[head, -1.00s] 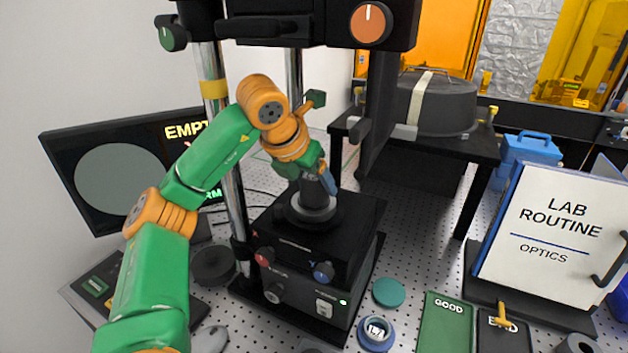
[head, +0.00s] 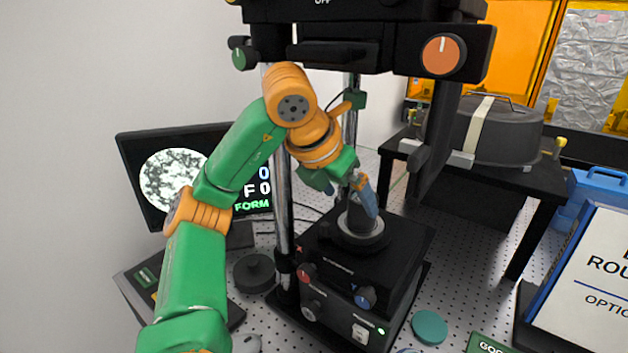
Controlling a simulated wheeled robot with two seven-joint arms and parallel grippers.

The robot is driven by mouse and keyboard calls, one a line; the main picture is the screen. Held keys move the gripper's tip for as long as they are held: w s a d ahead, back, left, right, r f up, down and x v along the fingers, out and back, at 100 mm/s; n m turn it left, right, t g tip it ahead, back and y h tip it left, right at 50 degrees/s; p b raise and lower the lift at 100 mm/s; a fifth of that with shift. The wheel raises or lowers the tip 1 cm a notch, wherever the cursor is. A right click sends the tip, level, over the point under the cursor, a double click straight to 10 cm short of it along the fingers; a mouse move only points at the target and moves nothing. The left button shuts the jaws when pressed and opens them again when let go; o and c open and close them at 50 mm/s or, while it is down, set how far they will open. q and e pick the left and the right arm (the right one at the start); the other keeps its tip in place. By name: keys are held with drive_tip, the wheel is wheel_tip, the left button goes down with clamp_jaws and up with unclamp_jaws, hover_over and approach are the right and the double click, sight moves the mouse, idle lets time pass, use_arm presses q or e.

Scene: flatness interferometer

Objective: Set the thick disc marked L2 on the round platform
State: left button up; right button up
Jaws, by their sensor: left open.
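The round platform (head: 376,243) is a pale-rimmed ring on top of the black instrument under the overhead unit. A dark grey thick round piece (head: 352,222) shows on it, below my left gripper. I cannot read a mark on it, so I cannot tell whether it is L2. My left gripper (head: 362,207) comes down from the upper left and is open, its blue-tipped finger close beside the dark piece. Whether they touch is hidden. My right gripper is not in view.
The monitor (head: 172,180) at left shows a speckled circle. A dark round piece (head: 255,272) lies left of the instrument, a teal disc (head: 430,327) right of it. A post (head: 283,215) stands close to my left arm. A lab routine board (head: 590,275) stands at right.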

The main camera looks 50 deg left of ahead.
use_arm(q)
drive_tip(key=s+d, duration=0.1)
drive_tip(key=s, duration=0.8)
drive_tip(key=shift+s+d+p, duration=0.15)
drive_tip(key=shift+d+p, duration=0.15)
drive_tip(key=shift+d, duration=0.05)
drive_tip(key=shift+a, duration=0.1)
